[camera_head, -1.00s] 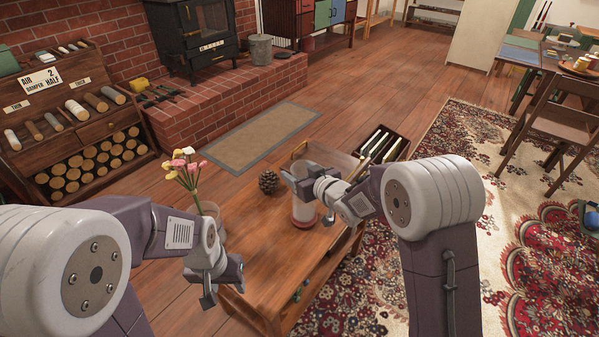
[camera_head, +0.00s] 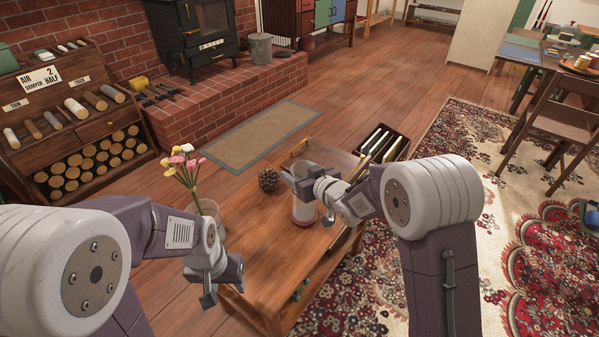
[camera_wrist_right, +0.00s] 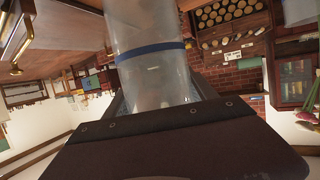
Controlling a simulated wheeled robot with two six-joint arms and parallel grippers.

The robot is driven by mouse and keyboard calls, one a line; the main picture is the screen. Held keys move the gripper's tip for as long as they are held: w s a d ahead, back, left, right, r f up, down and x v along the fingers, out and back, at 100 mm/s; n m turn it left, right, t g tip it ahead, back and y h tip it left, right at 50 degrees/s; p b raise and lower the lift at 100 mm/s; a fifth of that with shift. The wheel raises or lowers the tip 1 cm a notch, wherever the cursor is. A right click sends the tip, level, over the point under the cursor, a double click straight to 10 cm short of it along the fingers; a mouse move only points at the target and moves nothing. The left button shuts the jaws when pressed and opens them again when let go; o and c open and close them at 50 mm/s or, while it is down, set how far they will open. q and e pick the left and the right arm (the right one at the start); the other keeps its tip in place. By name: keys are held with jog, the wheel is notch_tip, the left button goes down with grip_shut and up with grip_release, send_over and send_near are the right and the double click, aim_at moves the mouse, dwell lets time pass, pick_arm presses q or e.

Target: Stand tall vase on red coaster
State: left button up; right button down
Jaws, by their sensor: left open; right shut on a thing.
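The tall vase (camera_head: 303,209) is a clear glass cylinder, upright over the low wooden table. My right gripper (camera_head: 304,184) is shut on its upper part. In the right wrist view the vase (camera_wrist_right: 150,78) shows a blue band and runs up from between the jaws. The red coaster (camera_head: 303,223) shows as a red rim right at the vase's base; I cannot tell whether the two touch. My left gripper (camera_head: 222,285) is open and empty, over the table's near left edge.
A glass vase of pink, yellow and white flowers (camera_head: 187,168) stands on the table behind my left gripper. A pine cone (camera_head: 268,180) lies left of the tall vase. A clear-walled tray with a brass handle (camera_head: 299,148) is behind it. The table's front middle is bare.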

jog(key=shift+c, duration=1.1)
grip_release()
jog(key=shift+f, duration=0.1)
jog(key=p+v, duration=0.2)
jog(key=v, duration=0.7)
